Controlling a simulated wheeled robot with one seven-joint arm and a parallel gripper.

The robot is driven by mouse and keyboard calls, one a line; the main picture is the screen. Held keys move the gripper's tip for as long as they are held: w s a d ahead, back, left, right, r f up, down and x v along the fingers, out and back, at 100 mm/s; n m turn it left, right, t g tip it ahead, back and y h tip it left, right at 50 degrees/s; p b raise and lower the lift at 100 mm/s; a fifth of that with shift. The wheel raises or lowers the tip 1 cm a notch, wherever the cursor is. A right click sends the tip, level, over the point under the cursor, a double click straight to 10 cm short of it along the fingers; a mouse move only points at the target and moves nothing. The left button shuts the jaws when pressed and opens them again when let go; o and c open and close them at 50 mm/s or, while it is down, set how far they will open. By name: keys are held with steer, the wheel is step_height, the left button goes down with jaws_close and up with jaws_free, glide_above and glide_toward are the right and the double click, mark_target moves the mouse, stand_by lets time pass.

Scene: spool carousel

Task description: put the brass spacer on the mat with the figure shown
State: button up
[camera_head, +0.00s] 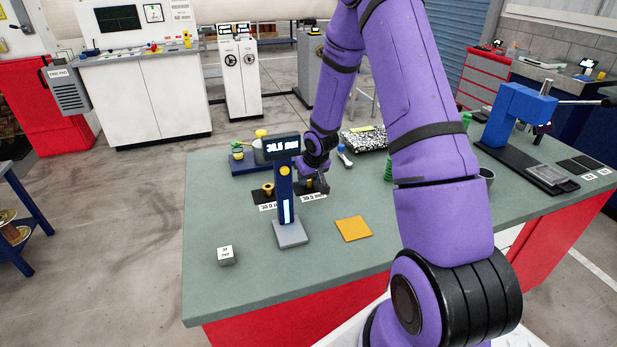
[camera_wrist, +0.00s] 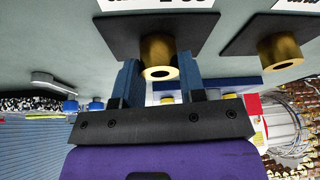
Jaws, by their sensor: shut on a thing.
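My gripper (camera_head: 318,178) is shut on a brass spacer (camera_wrist: 158,52), which stands upright between the fingers at the right-hand dark mat (camera_head: 322,190). In the wrist view this mat (camera_wrist: 110,32) lies right behind the spacer; I cannot tell whether they touch. A second brass spacer (camera_head: 268,187) stands on the left-hand dark mat (camera_head: 257,197); it also shows in the wrist view (camera_wrist: 278,48). The blue gauge stand's display (camera_head: 282,146) seems to read 30.5 mm. The left mat's label (camera_head: 268,207) seems to read 30.0, the right mat's label (camera_head: 313,196) 30.5.
The gauge post (camera_head: 285,190) stands just in front of the mats. An orange pad (camera_head: 354,228) and a small white block (camera_head: 225,254) lie on the green bench (camera_head: 210,290). A blue press (camera_head: 515,120) stands at the right.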

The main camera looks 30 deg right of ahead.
steer(key=o, duration=1.1)
steer(key=shift+f, duration=0.1)
steer(key=v, duration=1.2)
